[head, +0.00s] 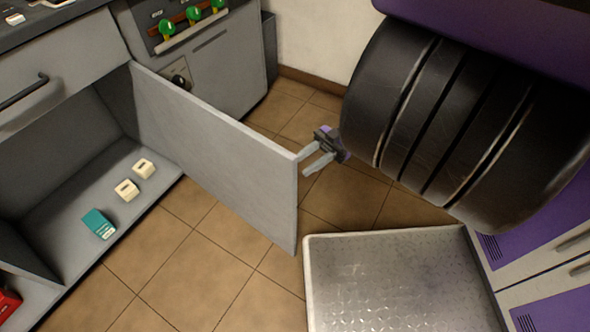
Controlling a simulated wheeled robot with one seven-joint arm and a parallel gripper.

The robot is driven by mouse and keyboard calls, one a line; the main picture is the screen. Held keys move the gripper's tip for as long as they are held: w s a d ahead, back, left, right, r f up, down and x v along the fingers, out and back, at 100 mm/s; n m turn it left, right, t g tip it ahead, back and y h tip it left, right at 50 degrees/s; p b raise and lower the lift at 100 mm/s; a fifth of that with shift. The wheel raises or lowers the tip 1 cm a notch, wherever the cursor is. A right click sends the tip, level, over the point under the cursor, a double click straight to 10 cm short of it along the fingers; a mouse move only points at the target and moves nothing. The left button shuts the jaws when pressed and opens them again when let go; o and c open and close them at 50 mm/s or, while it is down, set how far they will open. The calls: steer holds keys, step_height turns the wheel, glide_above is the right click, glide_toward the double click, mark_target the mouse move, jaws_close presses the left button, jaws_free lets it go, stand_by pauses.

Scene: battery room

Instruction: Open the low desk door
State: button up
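The low desk door (215,150) is a plain grey panel. It stands swung wide out from the grey desk, hinged near the desk's right side, and the compartment behind it (75,185) is exposed. My gripper (311,160) is at the door's free edge, near its top corner. Its two pale fingers are spread apart with nothing seen between them. I cannot tell whether a finger touches the door edge. The door's handle is not visible from this side.
Inside the compartment lie a teal box (99,223) and two cream blocks (126,190). A drawer with a dark handle (24,91) is above. A metal-topped platform (395,285) stands at the lower right, beside purple cabinets (548,240). Tiled floor (200,270) is clear before the door.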

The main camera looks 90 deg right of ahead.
steer(key=shift+v, duration=1.3)
